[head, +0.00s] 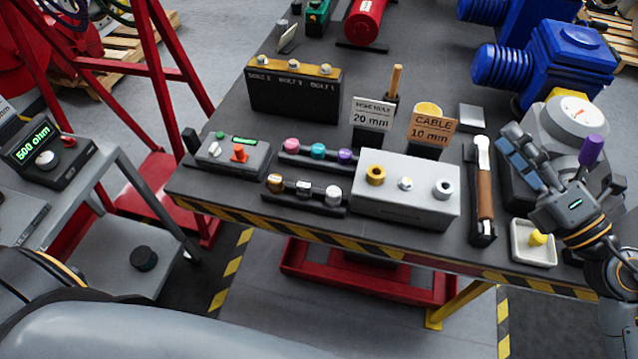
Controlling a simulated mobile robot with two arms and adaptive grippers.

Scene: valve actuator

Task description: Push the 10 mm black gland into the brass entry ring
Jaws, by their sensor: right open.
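The brass entry ring (376,174) sits at the left on top of a light grey box (405,208), beside two silver entries. A low black rack (318,206) left of the box holds a brass-toned piece (275,183), a dark and silver piece (304,187) and a pale piece (333,195). I cannot tell which piece is the 10 mm black gland. My right gripper (526,158) is open at the right, over the table near the blue actuator, well right of the ring and rack. I see nothing held in it. My left gripper is out of view.
A 10 mm cable sign (432,128) and a 20 mm sign (372,114) stand behind the box. A brown-handled tool (484,185) and a white tray (533,243) lie right of it. A button panel (232,157) is at left. The blue actuator (567,60) stands at back right.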

